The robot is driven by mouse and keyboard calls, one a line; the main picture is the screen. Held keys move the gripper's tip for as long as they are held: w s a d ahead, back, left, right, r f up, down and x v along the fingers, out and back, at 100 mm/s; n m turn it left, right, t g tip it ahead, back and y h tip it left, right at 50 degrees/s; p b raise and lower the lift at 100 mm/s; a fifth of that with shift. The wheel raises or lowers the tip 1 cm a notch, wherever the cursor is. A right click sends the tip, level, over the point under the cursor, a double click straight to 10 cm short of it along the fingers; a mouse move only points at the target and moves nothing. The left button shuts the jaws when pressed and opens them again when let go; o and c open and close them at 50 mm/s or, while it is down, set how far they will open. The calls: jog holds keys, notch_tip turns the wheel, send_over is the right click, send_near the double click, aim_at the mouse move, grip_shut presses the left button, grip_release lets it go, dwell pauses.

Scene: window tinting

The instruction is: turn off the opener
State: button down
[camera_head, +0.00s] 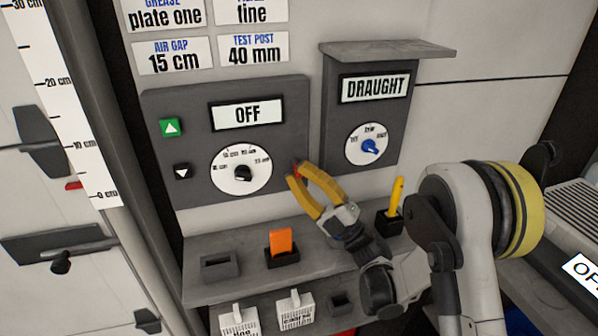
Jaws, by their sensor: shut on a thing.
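A dark grey control panel (192,115) on the wall has a display (248,114) reading OFF. On it are a green up-arrow button (171,128), a black down-arrow button (182,171) and a white dial with a black knob (243,174). Which panel is the opener, I cannot tell from lettering. My gripper (297,172), with yellow fingers, is at the panel's right edge, right of the dial. A small red thing (296,168) shows between its fingertips. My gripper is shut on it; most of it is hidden.
A second panel (340,122) reads DRAUGHT and has a blue knob (370,147) under a jutting grey top (390,49). Below, a shelf (225,246) carries an orange block (284,241) in a holder and a yellow pen-like thing (397,193) in a black cup. A ruled strip (75,100) stands left.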

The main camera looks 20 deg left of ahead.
aim_at(284, 116)
jog(key=shift+g, duration=0.3)
jog(key=c, duration=1.4)
grip_release()
notch_tip(284, 116, up, 10)
jog(key=shift+w+a+r, duration=0.1)
jog(key=shift+a, duration=0.05)
